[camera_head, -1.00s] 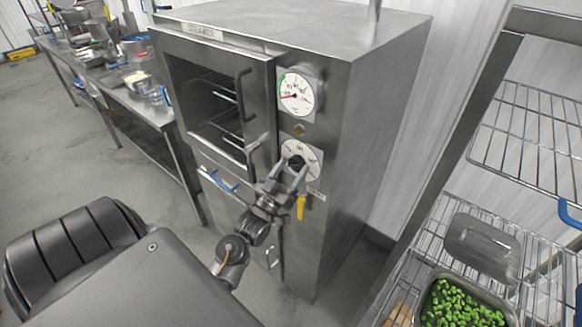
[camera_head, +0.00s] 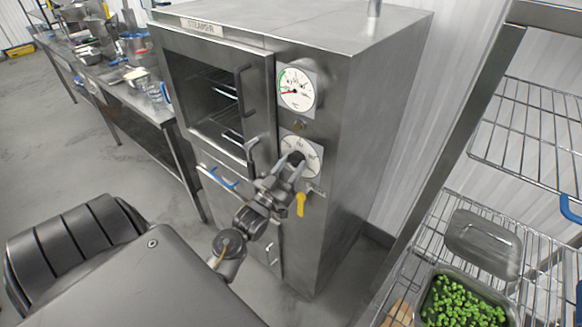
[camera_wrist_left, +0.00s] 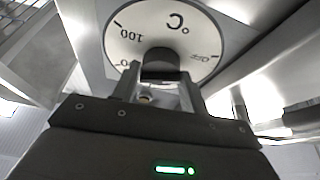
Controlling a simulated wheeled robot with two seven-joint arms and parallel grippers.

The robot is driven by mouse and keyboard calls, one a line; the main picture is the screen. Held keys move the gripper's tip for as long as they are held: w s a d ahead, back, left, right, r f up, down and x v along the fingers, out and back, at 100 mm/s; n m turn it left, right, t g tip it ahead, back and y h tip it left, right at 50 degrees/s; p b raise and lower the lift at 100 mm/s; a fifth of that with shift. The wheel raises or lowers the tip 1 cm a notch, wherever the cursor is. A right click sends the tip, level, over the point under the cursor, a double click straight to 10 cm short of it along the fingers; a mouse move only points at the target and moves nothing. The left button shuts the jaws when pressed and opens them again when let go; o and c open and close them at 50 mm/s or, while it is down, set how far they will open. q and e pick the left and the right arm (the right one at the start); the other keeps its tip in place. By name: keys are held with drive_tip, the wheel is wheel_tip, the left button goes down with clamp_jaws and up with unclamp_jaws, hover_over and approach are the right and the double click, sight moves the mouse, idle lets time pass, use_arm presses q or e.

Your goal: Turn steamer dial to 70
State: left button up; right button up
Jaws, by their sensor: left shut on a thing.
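The steamer (camera_head: 352,130) is a tall steel cabinet with a glazed door. Its dial (camera_head: 312,152) is a white disc with dark markings on the front panel, below a round gauge (camera_head: 297,89). My left gripper (camera_head: 294,162) is at the dial, with its fingers shut on the dark knob in the middle. In the left wrist view the dial face (camera_wrist_left: 200,38) shows "°C", "100" and "OFF", and the dark knob (camera_wrist_left: 160,62) sits between my fingertips. The exact setting cannot be read. My right gripper is not in view.
A yellow-handled valve (camera_head: 300,204) hangs just below the dial. The door handle (camera_head: 240,95) stands out to the left.

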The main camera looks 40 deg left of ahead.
use_arm(q)
drive_tip(key=m+h+b, duration=0.1)
drive_tip(key=m+h, duration=0.1)
drive_tip(key=m, duration=0.2)
drive_tip(key=m+h, duration=0.2)
drive_tip(key=m, duration=0.1)
drive_tip(key=shift+a+m+b, duration=0.15)
drive_tip(key=shift+m+b, duration=0.2)
drive_tip(key=shift+m, duration=0.05)
drive_tip(key=m+g+h, duration=0.1)
drive_tip(key=m, duration=0.2)
drive_tip(key=m+g+h, duration=0.1)
drive_tip(key=m+h, duration=0.1)
drive_tip(key=m, duration=0.2)
drive_tip(key=shift+a+r+b, duration=0.1)
drive_tip(key=shift+b, duration=0.25)
drive_tip(key=o, duration=1)
